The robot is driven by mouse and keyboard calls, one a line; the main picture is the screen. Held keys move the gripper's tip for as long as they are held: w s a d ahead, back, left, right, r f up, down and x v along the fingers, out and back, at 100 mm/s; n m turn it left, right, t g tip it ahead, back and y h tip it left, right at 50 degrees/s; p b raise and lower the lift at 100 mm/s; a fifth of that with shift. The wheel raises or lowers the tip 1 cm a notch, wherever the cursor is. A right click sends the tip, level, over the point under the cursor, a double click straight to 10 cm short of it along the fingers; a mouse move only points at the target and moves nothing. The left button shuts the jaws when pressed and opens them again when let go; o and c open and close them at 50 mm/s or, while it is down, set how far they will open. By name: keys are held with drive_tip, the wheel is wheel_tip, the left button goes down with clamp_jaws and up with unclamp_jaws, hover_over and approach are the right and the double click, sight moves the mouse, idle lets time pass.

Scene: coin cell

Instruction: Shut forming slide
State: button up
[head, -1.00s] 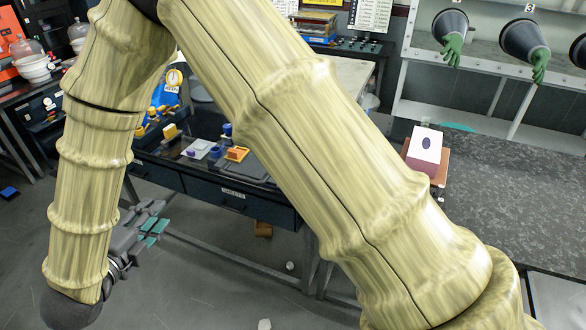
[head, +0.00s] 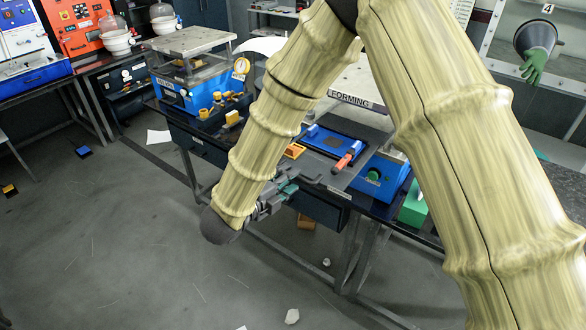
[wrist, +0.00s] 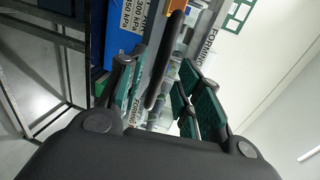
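The forming station shows in the head view with a white FORMING label (head: 350,98) on its upper plate. Below it lie a blue tray (head: 335,143) and a grey plate (head: 340,178), which appears to be the slide, reaching out toward my gripper. My gripper (head: 283,190) is at the front edge of this station, partly hidden by my arm. In the wrist view my gripper (wrist: 160,98) has its green-padded fingers apart. A dark bar (wrist: 165,60), perhaps the slide's handle, shows between or just beyond them; I cannot tell whether they touch.
A blue unit with a green button (head: 375,178) and a green block (head: 413,205) stand to the right. A blue press with a gauge (head: 205,90) is at the left. A red-orange handled tool (head: 347,158) lies by the tray. The floor at front left is mostly clear.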

drive_tip(key=shift+p+x, duration=0.6)
drive_tip(key=shift+x, duration=1.15)
clamp_jaws()
drive_tip(key=shift+a, duration=0.1)
